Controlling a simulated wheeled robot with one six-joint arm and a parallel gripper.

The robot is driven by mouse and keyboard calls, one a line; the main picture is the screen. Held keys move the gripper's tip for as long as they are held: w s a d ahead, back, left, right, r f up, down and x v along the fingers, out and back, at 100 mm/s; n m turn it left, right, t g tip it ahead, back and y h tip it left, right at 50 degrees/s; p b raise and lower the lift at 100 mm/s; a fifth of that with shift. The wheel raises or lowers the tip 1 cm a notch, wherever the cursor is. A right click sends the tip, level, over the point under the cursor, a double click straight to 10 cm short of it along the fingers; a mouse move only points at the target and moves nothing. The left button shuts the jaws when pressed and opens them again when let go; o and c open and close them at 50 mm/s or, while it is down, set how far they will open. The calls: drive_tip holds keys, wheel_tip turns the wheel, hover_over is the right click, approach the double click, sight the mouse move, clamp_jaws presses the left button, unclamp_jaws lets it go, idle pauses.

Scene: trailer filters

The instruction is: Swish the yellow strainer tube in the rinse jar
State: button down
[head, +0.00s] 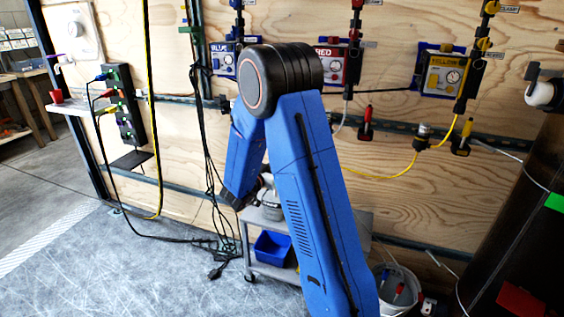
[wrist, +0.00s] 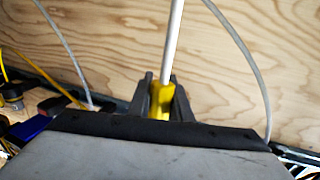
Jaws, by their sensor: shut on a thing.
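In the wrist view my gripper (wrist: 162,100) is shut on a yellow piece (wrist: 160,98), with a white tube (wrist: 173,40) rising from it; this looks like the yellow strainer tube. Its lower end is hidden behind the gripper body. In the head view my arm bends down towards the grey cart, and the gripper and held piece are hidden behind my arm links. A greyish round vessel (head: 271,207) stands on the cart top, partly covered by my arm. I cannot tell whether it is the rinse jar, or whether the tube is in any jar.
The grey cart (head: 358,217) stands against the plywood wall, with a blue bin (head: 272,248) on its lower shelf. A white bucket (head: 402,303) stands right of it. Blue, red and yellow (head: 443,75) panels hang on the wall. Cables hang at left; the left floor is open.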

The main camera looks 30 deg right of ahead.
drive_tip(key=shift+w+a+f, duration=0.1)
drive_tip(key=shift+w+f, duration=0.05)
drive_tip(key=shift+f, duration=0.25)
drive_tip(key=shift+r, duration=0.1)
idle(2.2)
